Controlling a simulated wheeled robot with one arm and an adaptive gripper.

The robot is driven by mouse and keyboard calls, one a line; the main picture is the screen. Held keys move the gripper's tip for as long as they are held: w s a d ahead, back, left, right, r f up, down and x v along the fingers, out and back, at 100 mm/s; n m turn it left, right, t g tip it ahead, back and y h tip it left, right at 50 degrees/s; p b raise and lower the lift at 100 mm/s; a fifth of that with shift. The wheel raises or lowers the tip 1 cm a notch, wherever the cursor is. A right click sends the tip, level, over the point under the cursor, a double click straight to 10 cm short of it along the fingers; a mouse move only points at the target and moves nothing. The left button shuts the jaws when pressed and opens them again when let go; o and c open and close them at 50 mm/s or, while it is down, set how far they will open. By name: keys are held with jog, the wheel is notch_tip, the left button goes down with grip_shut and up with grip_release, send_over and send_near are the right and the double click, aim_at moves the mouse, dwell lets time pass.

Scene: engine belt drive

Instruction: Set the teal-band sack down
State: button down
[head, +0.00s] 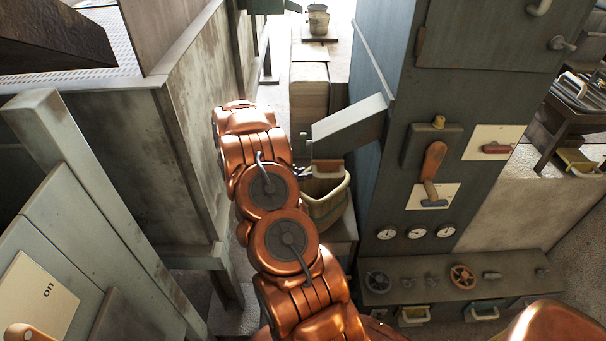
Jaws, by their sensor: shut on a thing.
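My copper-coloured arm (280,220) reaches up and forward through the middle of the head view. Its far end (245,120) bends away, and my gripper cannot be made out behind it. I cannot pick out a sack with a teal band.
A tall grey cabinet (390,150) with levers, gauges and valve wheels stands close on the right. A bucket (318,20) stands at the far end of the narrow passage.

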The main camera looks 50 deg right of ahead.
jog(key=shift+f, duration=0.25)
jog(key=c, duration=0.9)
grip_release()
jog(key=shift+c, duration=0.2)
jog(key=v, duration=1.2)
